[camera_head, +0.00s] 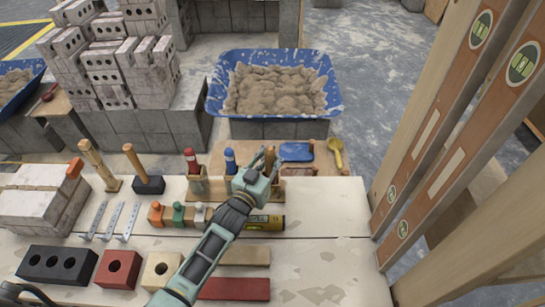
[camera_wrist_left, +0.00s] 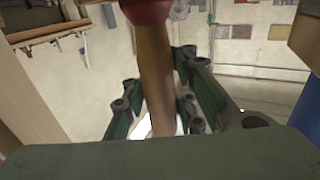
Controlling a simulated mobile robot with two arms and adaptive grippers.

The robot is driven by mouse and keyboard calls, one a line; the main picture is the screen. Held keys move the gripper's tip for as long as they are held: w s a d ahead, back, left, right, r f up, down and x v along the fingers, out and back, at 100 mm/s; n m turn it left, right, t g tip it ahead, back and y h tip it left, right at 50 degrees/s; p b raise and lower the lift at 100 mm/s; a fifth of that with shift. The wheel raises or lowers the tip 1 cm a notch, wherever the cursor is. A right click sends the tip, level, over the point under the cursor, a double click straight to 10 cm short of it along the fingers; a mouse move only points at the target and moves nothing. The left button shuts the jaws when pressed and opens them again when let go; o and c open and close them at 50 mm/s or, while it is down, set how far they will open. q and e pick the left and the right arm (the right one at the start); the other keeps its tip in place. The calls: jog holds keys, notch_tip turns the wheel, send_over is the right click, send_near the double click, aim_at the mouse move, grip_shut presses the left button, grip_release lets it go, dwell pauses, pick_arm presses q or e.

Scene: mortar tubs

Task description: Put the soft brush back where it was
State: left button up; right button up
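My left gripper (camera_head: 268,160) is over the right part of the wooden rack (camera_head: 215,187), at the back of the bench. In the left wrist view a brown wooden handle (camera_wrist_left: 157,75) with a dark red part at its top runs between the finger pads of my left gripper (camera_wrist_left: 158,90); it looks like the soft brush. The pads are close to the handle on both sides, but I cannot tell whether they press on it. In the head view the gripper hides this handle. A red-topped tool (camera_head: 190,158) and a blue-topped tool (camera_head: 230,158) stand in the rack.
A blue mortar tub (camera_head: 212,98) stands behind the bench. A yellow level (camera_head: 266,222) lies beside my forearm. A mallet (camera_head: 148,184), small coloured-top pieces (camera_head: 178,212) and sample bricks (camera_head: 118,270) are to the left. Tall levels (camera_head: 440,130) lean at right. The bench's front right (camera_head: 335,265) is clear.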

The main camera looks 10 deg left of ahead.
pick_arm(q)
jog(key=o, duration=0.5)
jog(key=shift+s, duration=0.15)
jog(key=v, duration=1.1)
jog(key=shift+s+a, duration=0.1)
jog(key=shift+s, duration=0.3)
jog(key=shift+f, duration=0.1)
